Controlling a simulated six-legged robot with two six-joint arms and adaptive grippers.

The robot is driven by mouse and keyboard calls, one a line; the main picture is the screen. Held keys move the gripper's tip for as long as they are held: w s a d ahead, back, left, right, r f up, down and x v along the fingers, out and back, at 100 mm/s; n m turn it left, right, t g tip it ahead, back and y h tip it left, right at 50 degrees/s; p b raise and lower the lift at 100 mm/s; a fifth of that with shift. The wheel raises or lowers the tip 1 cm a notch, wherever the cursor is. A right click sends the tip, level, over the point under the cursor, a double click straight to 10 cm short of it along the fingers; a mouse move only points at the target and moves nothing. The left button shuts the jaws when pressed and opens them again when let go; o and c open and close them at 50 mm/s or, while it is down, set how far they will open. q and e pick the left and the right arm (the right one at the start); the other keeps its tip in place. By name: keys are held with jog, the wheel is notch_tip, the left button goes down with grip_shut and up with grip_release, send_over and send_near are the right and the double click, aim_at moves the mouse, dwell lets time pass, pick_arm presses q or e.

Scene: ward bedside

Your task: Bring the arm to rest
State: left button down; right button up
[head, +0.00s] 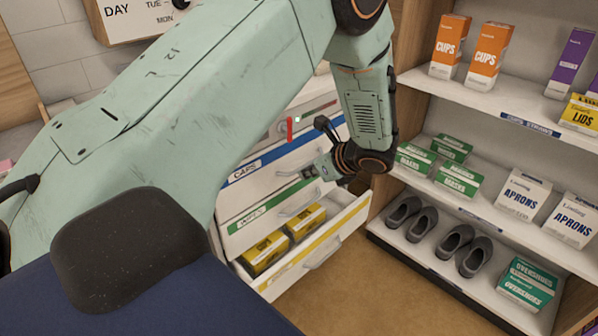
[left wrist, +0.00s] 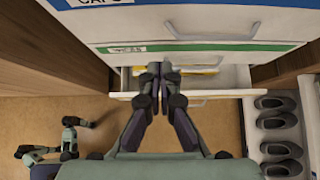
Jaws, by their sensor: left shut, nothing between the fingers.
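My left arm (head: 150,105) reaches across the head view from the left, its forearm bent down in front of the drawer unit. My left gripper (head: 312,172) is by the drawer fronts, empty. In the left wrist view the left gripper (left wrist: 160,70) has its fingertips together, in front of the open bottom drawer (left wrist: 215,83). I cannot tell whether it touches the drawer. The bottom drawer, with a yellow front band, also stands pulled out in the head view (head: 335,232). Yellow boxes (head: 268,250) lie inside it. My right gripper is not seen.
Above it, the blue-labelled CAPS drawer (head: 285,152) and the green-labelled drawer (head: 275,208) look shut. To the right, shelves (head: 500,99) hold orange CUPS boxes (head: 487,55), APRONS boxes (head: 523,193) and grey shoes (head: 455,247). The brown floor (head: 370,290) before the drawers is clear.

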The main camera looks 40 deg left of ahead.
pick_arm(q)
jog(key=s+d+f+n+h, duration=0.5)
jog(key=d+f, duration=0.2)
jog(key=d, duration=0.2)
jog(key=s+d+f+n+h, duration=0.5)
jog(key=d+f, duration=0.2)
jog(key=d, duration=0.2)
jog(key=s+f+n, duration=0.2)
jog(key=s+n, duration=0.2)
jog(key=s, duration=0.7)
jog(key=s+a+f+n, duration=0.1)
jog(key=s+n, duration=0.4)
jog(key=s, duration=0.6)
jog(key=shift+s+a+f+g, duration=0.2)
jog(key=shift+f+g, duration=0.2)
jog(key=shift+f, duration=0.45)
